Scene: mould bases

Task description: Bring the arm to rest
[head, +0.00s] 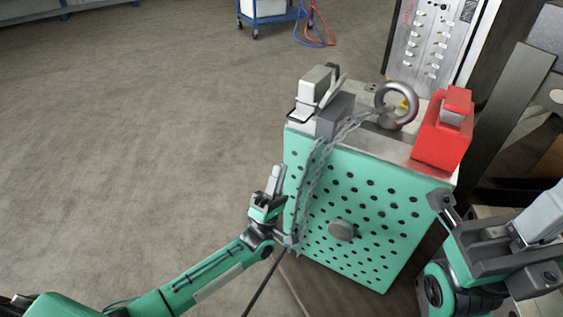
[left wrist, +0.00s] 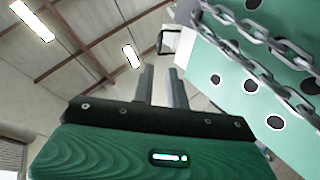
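My left arm reaches in from the lower left of the head view, and its gripper (head: 276,178) points up beside the left edge of the green perforated mould face (head: 370,235). In the left wrist view its two fingers (left wrist: 162,86) stand apart with nothing between them. A chain (head: 318,175) hangs down the mould's left side close to this gripper; it also crosses the upper right of the left wrist view (left wrist: 262,42). My right arm is at the lower right, by the mould's right edge; its gripper opening is not clear.
A steel eye ring (head: 396,106), a red block (head: 444,130) and a grey-white latch-like part (head: 315,90) are on the mould's top. A tall panel with fittings (head: 432,45) stands behind. A blue cart (head: 268,15) is far back. The floor at left is clear.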

